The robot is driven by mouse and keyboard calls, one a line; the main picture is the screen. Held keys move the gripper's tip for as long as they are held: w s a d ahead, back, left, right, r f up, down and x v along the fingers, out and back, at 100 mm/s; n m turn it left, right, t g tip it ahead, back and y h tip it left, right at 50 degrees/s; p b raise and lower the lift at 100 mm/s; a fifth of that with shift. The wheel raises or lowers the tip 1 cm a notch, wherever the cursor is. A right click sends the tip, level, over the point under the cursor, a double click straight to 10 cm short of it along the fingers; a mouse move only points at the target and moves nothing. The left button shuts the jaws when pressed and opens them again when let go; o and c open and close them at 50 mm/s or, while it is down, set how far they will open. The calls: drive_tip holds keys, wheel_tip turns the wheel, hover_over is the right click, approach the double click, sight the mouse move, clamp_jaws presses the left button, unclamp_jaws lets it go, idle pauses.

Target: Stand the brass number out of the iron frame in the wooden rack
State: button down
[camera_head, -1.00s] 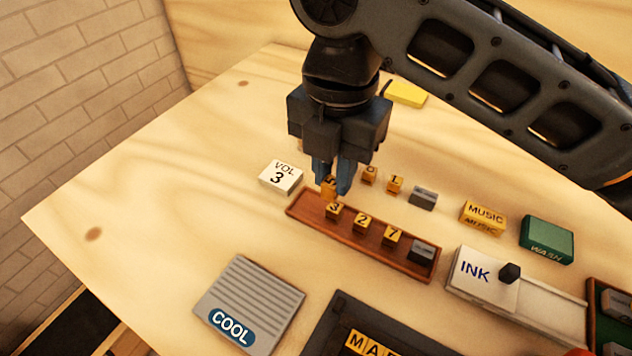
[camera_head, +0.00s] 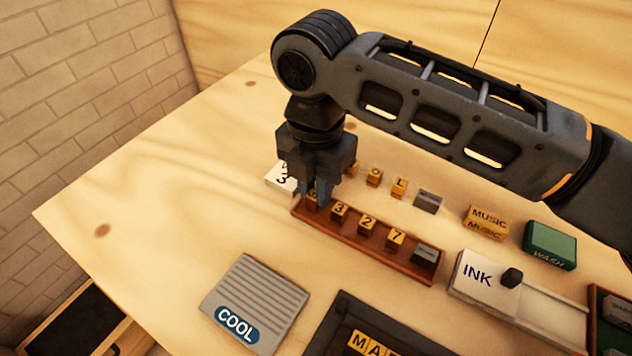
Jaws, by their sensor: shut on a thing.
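The wooden rack (camera_head: 350,239) is a long reddish-brown tray. Brass number blocks 3 (camera_head: 339,210), 2 (camera_head: 368,226) and 7 (camera_head: 396,238) stand in it, with a grey block (camera_head: 425,254) at its right end. My gripper (camera_head: 317,197) points down at the rack's left end, shut on a brass number block (camera_head: 311,199). The fingers partly cover this block, and its digit is hard to read. It is beside the 3; I cannot tell whether it touches the rack floor. A dark frame (camera_head: 336,322), apparently the iron one, holds brass letter blocks and is cut off at the bottom edge.
Behind the rack stand small brass blocks (camera_head: 374,178) and a grey block (camera_head: 428,201). The VOL 3 block (camera_head: 279,178) is close behind my gripper, partly hidden. The table's left is clear.

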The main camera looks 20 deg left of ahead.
drive_tip(key=shift+f, duration=0.15)
drive_tip(key=c, duration=1)
unclamp_jaws()
wheel_tip(320, 180, up, 12)
drive_tip(key=shift+r+b, duration=0.2)
drive_tip(key=shift+b, duration=0.15)
